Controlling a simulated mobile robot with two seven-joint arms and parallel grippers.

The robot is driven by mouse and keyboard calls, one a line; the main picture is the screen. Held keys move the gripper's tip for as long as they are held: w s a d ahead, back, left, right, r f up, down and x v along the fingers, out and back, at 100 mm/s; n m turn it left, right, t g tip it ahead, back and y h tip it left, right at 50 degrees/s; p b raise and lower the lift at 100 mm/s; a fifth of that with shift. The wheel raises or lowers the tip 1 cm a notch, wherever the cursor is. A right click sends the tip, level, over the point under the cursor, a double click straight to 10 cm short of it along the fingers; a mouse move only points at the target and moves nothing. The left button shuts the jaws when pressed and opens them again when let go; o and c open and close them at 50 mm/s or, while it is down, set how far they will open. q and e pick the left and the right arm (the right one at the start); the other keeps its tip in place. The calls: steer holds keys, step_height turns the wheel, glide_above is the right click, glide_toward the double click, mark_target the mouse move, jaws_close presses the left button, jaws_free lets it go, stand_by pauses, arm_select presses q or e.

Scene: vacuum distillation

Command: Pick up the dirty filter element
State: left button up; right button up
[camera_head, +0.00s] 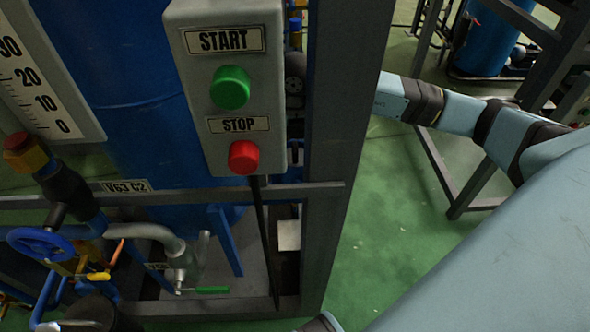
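No dirty filter element can be made out in the head view. Neither gripper is in view. One of my light-blue arms comes in from the right and reaches behind the grey frame post, so its far end is hidden. A dark rounded object (90,311) at the bottom left is partly cut off, and I cannot tell what it is.
A grey control box (235,135) with a green START button (231,88) and a red STOP button (243,157) hangs before a blue tank (130,110). A grey post (345,120) stands beside it. A blue handwheel (40,243) and pipes are lower left. Green floor (385,235) is open right.

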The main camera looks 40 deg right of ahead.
mark_target(295, 165)
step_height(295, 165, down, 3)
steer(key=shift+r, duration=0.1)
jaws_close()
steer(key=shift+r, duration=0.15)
